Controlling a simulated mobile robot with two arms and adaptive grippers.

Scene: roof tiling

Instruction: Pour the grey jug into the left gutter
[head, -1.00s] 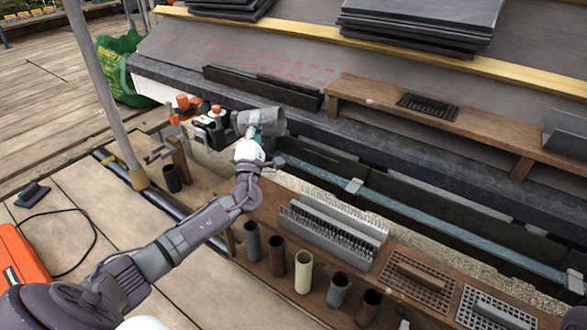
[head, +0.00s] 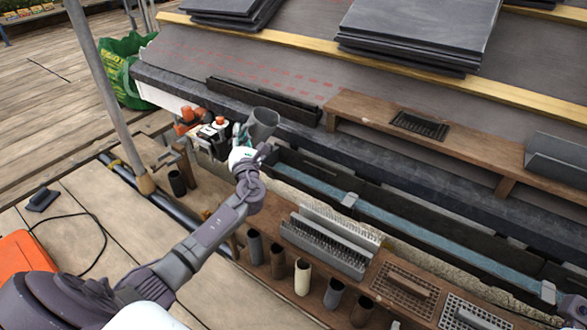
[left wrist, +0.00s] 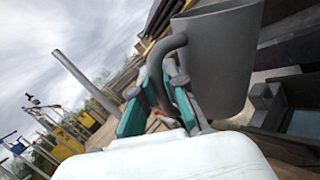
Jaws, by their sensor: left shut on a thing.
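The grey jug (head: 264,124) is held above the near left end of the gutter (head: 312,174), with its open mouth up and slightly tilted. My left gripper (head: 243,138) is shut on the jug's handle. In the left wrist view the grey jug (left wrist: 222,62) fills the upper right, and its handle lies between the teal fingers of my left gripper (left wrist: 158,98). The dark gutter shows a blue strip like water along its bed. The inside of the jug is too small to judge.
An orange-capped device (head: 214,132) stands close left of the jug. A wooden shelf (head: 450,140) stands behind the gutter. A metal pole (head: 105,90) rises at left.

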